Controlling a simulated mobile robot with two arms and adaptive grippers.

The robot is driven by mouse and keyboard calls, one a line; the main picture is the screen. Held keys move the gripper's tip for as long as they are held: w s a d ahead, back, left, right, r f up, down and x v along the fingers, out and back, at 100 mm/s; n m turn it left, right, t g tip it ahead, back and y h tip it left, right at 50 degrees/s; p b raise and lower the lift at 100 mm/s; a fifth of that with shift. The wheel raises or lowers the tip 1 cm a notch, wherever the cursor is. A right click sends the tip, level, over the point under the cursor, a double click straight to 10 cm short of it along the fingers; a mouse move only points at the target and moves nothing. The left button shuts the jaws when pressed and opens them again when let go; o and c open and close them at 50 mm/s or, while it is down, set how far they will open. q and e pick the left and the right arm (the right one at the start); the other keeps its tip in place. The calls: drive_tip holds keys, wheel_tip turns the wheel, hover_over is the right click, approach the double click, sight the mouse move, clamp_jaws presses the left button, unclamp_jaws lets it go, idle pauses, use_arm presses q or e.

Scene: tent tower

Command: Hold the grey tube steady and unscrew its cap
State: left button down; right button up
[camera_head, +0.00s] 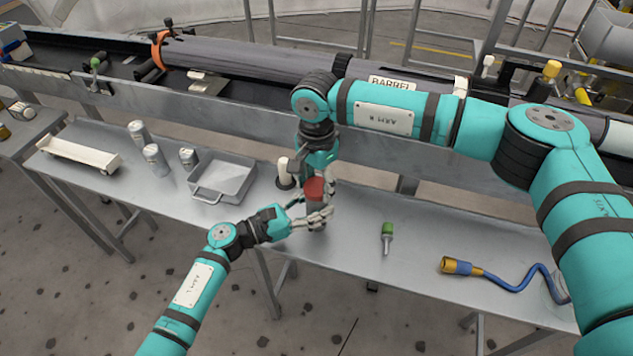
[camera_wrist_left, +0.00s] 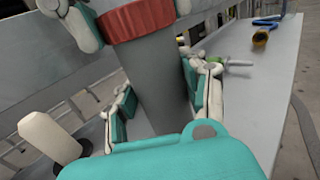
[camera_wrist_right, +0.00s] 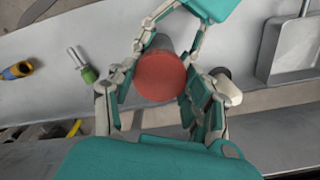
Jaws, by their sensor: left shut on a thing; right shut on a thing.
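The grey tube (camera_wrist_left: 158,82) stands upright on the metal table with a red cap (camera_head: 313,187) on top. In the left wrist view my left gripper (camera_wrist_left: 158,105) has its fingers on both sides of the tube body, shut on it. My right gripper (camera_head: 318,178) comes down from above, its fingers around the red cap. In the right wrist view the cap (camera_wrist_right: 160,76) sits between the right fingers (camera_wrist_right: 158,95), shut on it.
A metal tray (camera_head: 222,180), several grey cans (camera_head: 154,160) and a white cradle (camera_head: 78,153) stand left on the table. A white cylinder on a dark base (camera_head: 285,174) is close behind the tube. A green-capped item (camera_head: 387,236) and blue hose (camera_head: 500,279) lie right.

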sight(317, 186)
drive_tip(key=n, duration=0.4)
drive_tip(key=shift+n, duration=0.3)
drive_tip(key=n, duration=0.5)
drive_tip(key=shift+n, duration=0.3)
drive_tip(key=shift+r, duration=0.2)
drive_tip(key=shift+r, duration=0.95)
drive_tip(key=shift+r, duration=2)
use_arm(q)
drive_tip(key=c, duration=0.6)
unclamp_jaws()
